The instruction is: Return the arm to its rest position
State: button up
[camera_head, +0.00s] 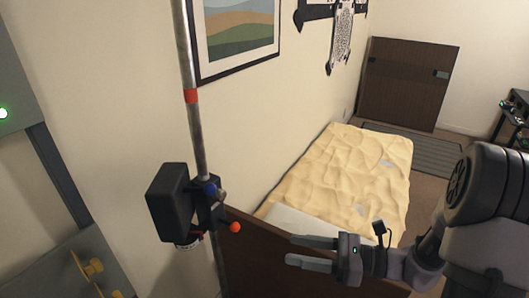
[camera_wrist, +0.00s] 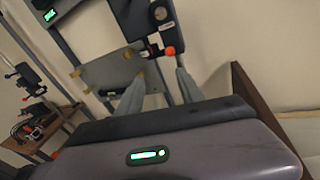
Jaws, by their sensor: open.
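My gripper (camera_head: 312,251) is in the lower middle of the head view, at the end of my grey arm that comes in from the right. Its two fingers are apart and point left, with nothing between them. In the wrist view my gripper (camera_wrist: 162,88) shows its two fingers spread, also empty. A black box-shaped device (camera_head: 170,203) is clamped to a metal pole left of my gripper, with a clear gap between. The device also shows in the wrist view (camera_wrist: 146,18), beyond the fingertips.
A brown board (camera_head: 290,278) stands below and behind my gripper. A bed with a rumpled yellow cover (camera_head: 345,170) lies beyond. A grey panel with yellow knobs (camera_head: 70,272) is at lower left. A framed picture (camera_head: 238,35) hangs on the wall. Dark equipment (camera_head: 515,108) stands at far right.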

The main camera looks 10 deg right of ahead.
jog(key=s+a+r+n+g+h, duration=0.2)
jog(key=s+a+n+g+h, duration=0.55)
jog(key=s+n, duration=0.45)
jog(key=s+d+r+n+t+h, duration=0.2)
jog(key=d+r+n+t+h, duration=0.1)
jog(key=r+n+t+h, duration=0.2)
jog(key=n+t+h, duration=0.1)
jog(key=n, duration=0.1)
jog(key=shift+s+d+n+t+h+b, duration=0.15)
jog(key=shift+d+n+t+h+b, duration=0.15)
jog(key=shift+d+t+h+b, duration=0.1)
jog(key=shift+o, duration=0.4)
dwell(0.5)
